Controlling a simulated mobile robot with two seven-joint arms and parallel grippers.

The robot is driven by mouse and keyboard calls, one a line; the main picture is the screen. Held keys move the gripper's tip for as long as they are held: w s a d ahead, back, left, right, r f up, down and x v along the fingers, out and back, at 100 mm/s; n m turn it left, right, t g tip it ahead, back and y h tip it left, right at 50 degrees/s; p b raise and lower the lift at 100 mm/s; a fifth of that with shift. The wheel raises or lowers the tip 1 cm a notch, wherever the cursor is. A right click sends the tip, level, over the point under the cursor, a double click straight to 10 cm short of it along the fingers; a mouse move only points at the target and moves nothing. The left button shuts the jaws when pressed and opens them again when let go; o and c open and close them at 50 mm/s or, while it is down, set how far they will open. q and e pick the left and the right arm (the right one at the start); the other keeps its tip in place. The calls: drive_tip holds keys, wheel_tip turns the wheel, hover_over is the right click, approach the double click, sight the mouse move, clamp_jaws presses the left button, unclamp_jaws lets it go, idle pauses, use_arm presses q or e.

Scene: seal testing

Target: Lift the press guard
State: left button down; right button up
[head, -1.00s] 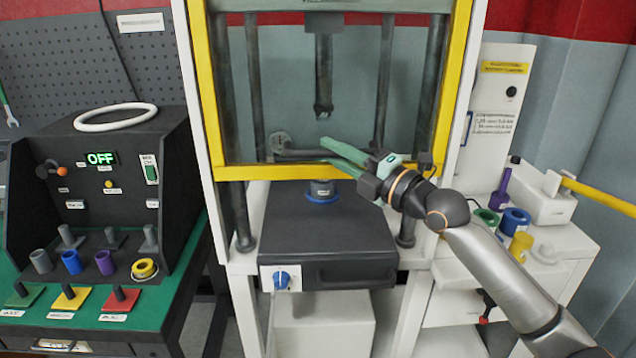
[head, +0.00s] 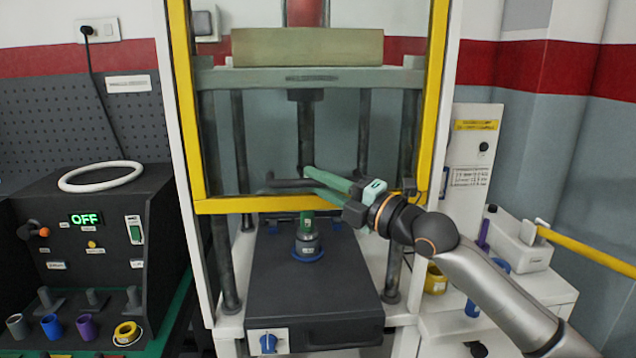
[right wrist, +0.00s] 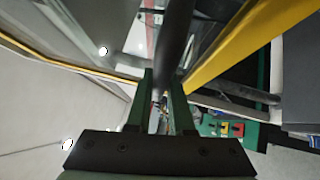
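The press guard is a clear panel in a yellow frame (head: 250,205), with a dark bar handle (head: 285,184) just above its lower yellow edge. That edge is above the press bed, with an open gap below. My right gripper (head: 318,182) reaches in from the right, its green fingers on either side of the handle. In the right wrist view the fingers (right wrist: 162,98) are close together with a dark bar running between them. The yellow frame also shows there (right wrist: 235,50). The exact contact is partly hidden. My left gripper is not in view.
Below the guard, a grey fixture (head: 307,243) with a blue base and green top stands on the dark bed (head: 310,285). A control box (head: 95,240) reading OFF is at left. A white side stand (head: 530,300) with coloured rings and a yellow-handled tool is at right.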

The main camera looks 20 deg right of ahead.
drive_tip(key=o, duration=0.4)
drive_tip(key=shift+o, duration=0.2)
drive_tip(key=shift+s+d+f, duration=0.2)
drive_tip(key=shift+s+d, duration=0.1)
drive_tip(key=shift+s, duration=0.1)
drive_tip(key=b+v, duration=0.7)
drive_tip(key=v, duration=0.4)
drive_tip(key=shift+s+r, duration=0.15)
drive_tip(key=shift+s, duration=0.1)
drive_tip(key=shift+d, duration=0.1)
